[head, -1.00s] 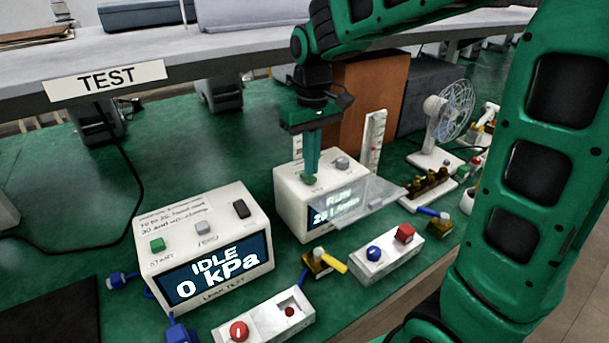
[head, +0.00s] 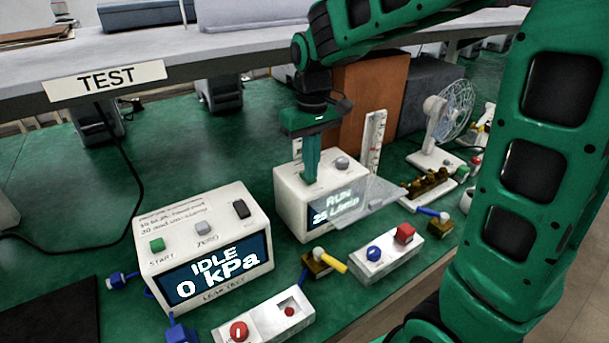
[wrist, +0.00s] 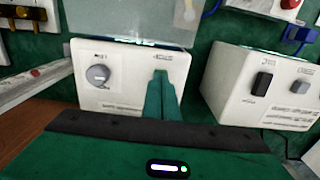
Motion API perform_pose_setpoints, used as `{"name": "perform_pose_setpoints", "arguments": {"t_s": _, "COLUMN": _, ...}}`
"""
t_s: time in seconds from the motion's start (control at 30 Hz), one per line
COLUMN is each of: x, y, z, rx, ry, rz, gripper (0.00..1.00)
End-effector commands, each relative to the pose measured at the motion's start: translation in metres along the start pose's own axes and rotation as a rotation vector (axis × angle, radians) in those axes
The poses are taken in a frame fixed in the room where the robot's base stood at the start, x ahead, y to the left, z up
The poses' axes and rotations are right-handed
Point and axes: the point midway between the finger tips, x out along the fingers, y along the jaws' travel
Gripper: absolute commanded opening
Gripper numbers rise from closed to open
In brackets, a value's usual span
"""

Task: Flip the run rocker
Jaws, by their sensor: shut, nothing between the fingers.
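My gripper (head: 309,180) is shut and empty, pointing down at the top of the white flow meter box (head: 288,212). In the wrist view its fingertips (wrist: 161,76) are over the top of that box (wrist: 125,65), beside a grey knob (wrist: 98,75), and hide what is under them. Contact cannot be told. The box's screen (head: 336,207) reads RUN and about 25 L/min, behind a clear tilted panel. No label shows which switch is the run rocker.
A white leak tester (head: 205,245), with a green button, a grey button and a black switch (head: 241,209), stands left and reads IDLE, 0 kPa. A yellow-handled valve (head: 325,260) lies between. A shelf (head: 250,60) overhangs behind.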

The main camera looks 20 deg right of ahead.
Motion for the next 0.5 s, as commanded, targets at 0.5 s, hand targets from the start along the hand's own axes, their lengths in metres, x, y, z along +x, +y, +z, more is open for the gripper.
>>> {"name": "perform_pose_setpoints", "arguments": {"t_s": 0.5, "x": -0.011, "y": 0.000, "z": -0.001, "rx": 0.000, "ry": 0.001, "rz": 0.000, "gripper": 0.00}}
